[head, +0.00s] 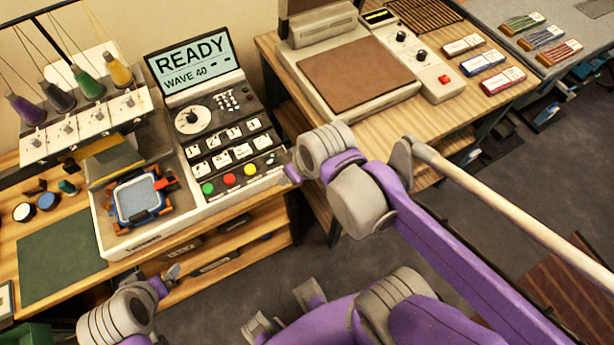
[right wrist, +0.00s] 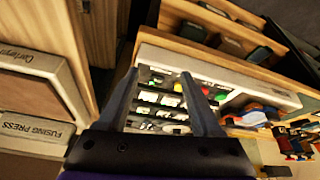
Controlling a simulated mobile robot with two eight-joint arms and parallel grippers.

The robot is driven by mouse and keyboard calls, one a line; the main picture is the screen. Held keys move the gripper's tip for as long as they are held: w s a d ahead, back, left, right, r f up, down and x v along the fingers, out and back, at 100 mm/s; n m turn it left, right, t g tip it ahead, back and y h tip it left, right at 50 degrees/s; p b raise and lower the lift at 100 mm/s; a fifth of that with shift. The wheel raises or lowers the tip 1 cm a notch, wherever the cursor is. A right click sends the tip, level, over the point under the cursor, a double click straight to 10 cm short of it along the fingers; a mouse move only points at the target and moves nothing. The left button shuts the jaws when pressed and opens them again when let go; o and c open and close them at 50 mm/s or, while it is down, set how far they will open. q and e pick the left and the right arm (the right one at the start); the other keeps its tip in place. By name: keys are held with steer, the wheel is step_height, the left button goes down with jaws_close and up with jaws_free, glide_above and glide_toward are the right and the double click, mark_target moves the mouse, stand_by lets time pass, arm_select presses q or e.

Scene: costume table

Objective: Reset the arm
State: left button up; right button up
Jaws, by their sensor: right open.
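My right arm (head: 440,240) reaches in from the right in the head view, with its wrist near the right edge of the control console (head: 225,145). In the right wrist view my right gripper (right wrist: 160,76) is open and empty. The console's coloured buttons show between and beyond its fingers. In the head view a small purple end of this gripper (head: 291,173) shows beside the console; its fingers are not clear there. My left gripper (head: 168,279) is at the lower left, in front of the wooden bench. Its finger opening is too small to tell.
The console screen (head: 192,66) reads "READY WAVE 40". A blue and orange hoop (head: 137,200) sits left of the console, below thread spools (head: 88,84). A fusing press (head: 352,72) stands on the table behind. Grey floor (head: 228,300) lies open before the bench.

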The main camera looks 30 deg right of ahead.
steer(key=shift+s+d+f, duration=0.1)
steer(key=shift+s+f, duration=0.05)
steer(key=shift+s, duration=0.25)
steer(key=s, duration=0.1)
steer(key=s+f+m, duration=0.1)
steer(key=s+f, duration=0.1)
steer(key=shift+a+f+m+t, duration=0.2)
steer(key=shift+a+m+t, duration=0.1)
steer(key=shift+m, duration=0.1)
